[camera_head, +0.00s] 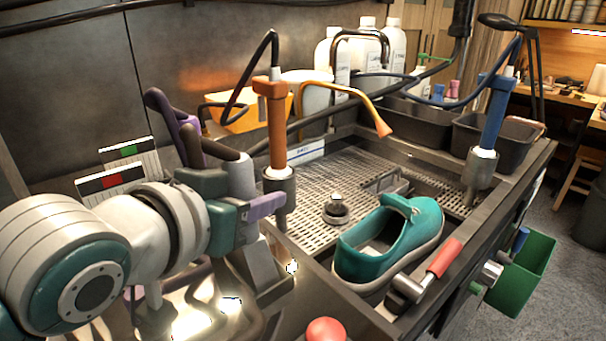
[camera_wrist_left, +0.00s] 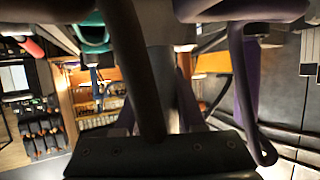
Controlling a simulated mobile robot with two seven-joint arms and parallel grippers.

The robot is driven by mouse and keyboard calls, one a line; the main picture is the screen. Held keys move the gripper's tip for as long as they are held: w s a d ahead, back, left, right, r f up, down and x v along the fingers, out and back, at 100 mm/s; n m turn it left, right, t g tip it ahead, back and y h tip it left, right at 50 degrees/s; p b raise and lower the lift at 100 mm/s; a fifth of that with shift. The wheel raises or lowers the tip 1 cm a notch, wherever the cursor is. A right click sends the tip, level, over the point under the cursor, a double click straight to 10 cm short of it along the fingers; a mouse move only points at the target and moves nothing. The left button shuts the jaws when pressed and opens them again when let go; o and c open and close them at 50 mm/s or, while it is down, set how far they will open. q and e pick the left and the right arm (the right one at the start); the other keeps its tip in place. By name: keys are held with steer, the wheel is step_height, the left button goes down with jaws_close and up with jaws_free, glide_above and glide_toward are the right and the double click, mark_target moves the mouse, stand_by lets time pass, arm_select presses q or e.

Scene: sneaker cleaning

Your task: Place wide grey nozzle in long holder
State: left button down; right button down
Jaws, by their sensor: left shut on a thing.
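My left gripper (camera_head: 262,207) has purple fingers and is shut around the wide grey nozzle (camera_head: 240,178), left of the sink tray. The nozzle's grey upper body stands above the fingers with a dark hose at its top. A grey flared part (camera_head: 258,268) shows below the fingers and looks like its wide end. In the left wrist view, a dark bar (camera_wrist_left: 160,158) crosses the bottom. An orange nozzle stands in a grey cylindrical holder (camera_head: 280,190) just behind the gripper. I cannot tell for certain which holder is the long one. My right gripper is not in view.
A teal shoe (camera_head: 390,240) sits on the perforated metal tray (camera_head: 345,165). A red-handled tool (camera_head: 443,260) lies on the sink's front edge. A blue nozzle (camera_head: 491,125) stands at the right. A purple tool (camera_head: 170,118) stands behind my arm, near the wall.

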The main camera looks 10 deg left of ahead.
arm_select(q)
steer(key=c, duration=0.5)
jaws_free()
steer(key=shift+f, duration=0.1)
steer(key=shift+r, duration=0.25)
steer(key=p+v, duration=0.1)
steer(key=v, duration=1.1)
steer(key=shift+p, duration=0.4)
